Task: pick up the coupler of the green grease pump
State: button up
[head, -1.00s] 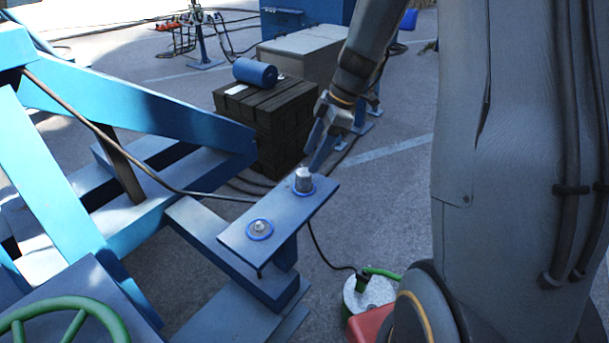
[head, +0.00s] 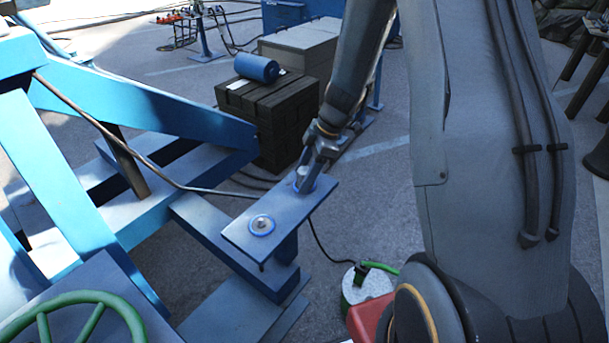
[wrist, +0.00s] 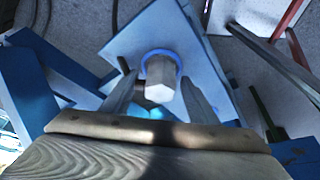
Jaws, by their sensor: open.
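The coupler, a short pale metal cylinder (head: 301,174), stands upright in a blue ring at the far end of a blue plate (head: 240,228). It also shows in the wrist view (wrist: 159,90), with a six-sided top. My gripper (head: 306,180) is open and low over that end of the plate. Its two fingers are on either side of the coupler in the wrist view; I cannot tell whether they touch it. The green grease pump (head: 368,284), with a pale top, stands on the ground. A dark hose rises from it towards the plate; its upper end is hidden.
A second blue ring with a small metal fitting (head: 262,225) sits nearer on the same plate. The blue frame (head: 130,95) fills the left, with a green handwheel (head: 75,318) in front. A dark crate (head: 268,118) bearing a blue roll (head: 257,68) stands behind.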

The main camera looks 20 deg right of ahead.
jog(key=c, duration=1.3)
jog(key=shift+r, duration=0.1)
